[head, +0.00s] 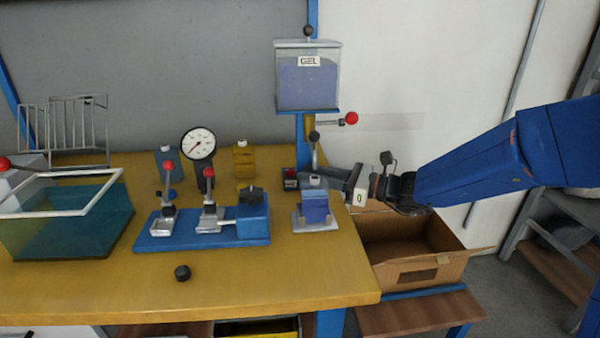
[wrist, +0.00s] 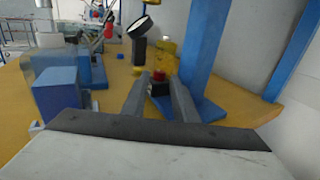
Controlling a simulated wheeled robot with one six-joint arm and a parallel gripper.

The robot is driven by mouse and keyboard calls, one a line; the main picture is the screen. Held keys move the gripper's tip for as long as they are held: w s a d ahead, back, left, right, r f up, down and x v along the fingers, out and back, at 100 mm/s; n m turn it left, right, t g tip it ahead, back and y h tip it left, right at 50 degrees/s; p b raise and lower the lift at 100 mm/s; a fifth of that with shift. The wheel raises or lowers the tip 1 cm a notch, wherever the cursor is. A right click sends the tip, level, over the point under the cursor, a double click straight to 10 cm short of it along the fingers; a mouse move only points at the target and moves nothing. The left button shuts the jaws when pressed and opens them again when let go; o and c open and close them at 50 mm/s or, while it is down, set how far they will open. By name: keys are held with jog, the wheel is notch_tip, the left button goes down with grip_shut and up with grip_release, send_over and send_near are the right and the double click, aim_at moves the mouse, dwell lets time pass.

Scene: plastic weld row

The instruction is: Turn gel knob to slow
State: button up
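The gel tank (head: 308,80), a clear box labelled GEL with bluish gel, stands on a blue post (head: 300,135). A black ball (head: 308,31) tops it, and a lever with a red ball (head: 351,118) sticks out below. I cannot tell which part is the gel knob, and no "slow" mark is readable. A small dark box with red on it (head: 290,179) stands by the post's foot. My gripper (head: 322,178) points left toward this box. In the wrist view my gripper (wrist: 158,98) is open and empty, with the dark red-topped piece (wrist: 160,87) beyond and between its fingertips.
A blue block on a grey stand (head: 315,207) sits just in front of my gripper. A blue fixture (head: 205,230) with levers, a gauge (head: 199,144) and a water tank (head: 65,220) are farther left. A cardboard box (head: 405,270) is below my arm. The table's front right is clear.

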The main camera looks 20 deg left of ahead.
aim_at(294, 171)
jog(key=shift+w+a, duration=0.15)
jog(key=shift+a, duration=1.65)
jog(key=shift+c, duration=0.2)
grip_shut()
jog(key=shift+g, duration=0.3)
jog(key=shift+w+n+g, duration=0.3)
jog(key=shift+n+g, duration=0.4)
jog(key=shift+g, duration=0.1)
jog(key=shift+n+g, duration=0.8)
jog(key=shift+g, duration=0.5)
